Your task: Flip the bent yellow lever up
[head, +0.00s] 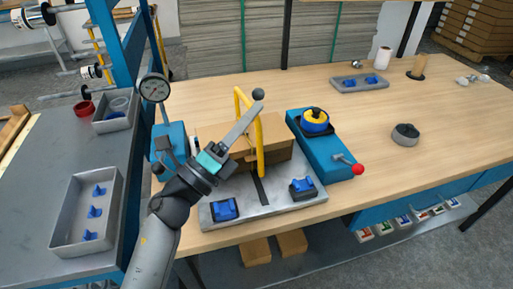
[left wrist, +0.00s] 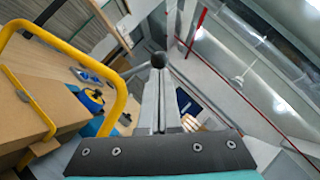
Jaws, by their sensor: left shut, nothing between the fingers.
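The bent yellow lever (head: 260,148) is a bent tube standing in front of a cardboard box on the grey base plate. In the left wrist view the yellow lever (left wrist: 119,88) curves down the left side, close to my fingers. My left gripper (head: 256,98) is shut and empty, its long grey fingers slanting up across the lever in the head view. A dark ball shows at the fingertips, also in the left wrist view (left wrist: 158,62); I cannot tell what it belongs to. I cannot tell whether the fingers touch the lever. My right gripper is not in view.
The grey base plate (head: 262,208) carries blue blocks at its front corners. A blue device (head: 323,152) with a red knob stands to the right. A dial gauge (head: 154,88) stands to the left. The wooden table (head: 420,110) is mostly clear on the right.

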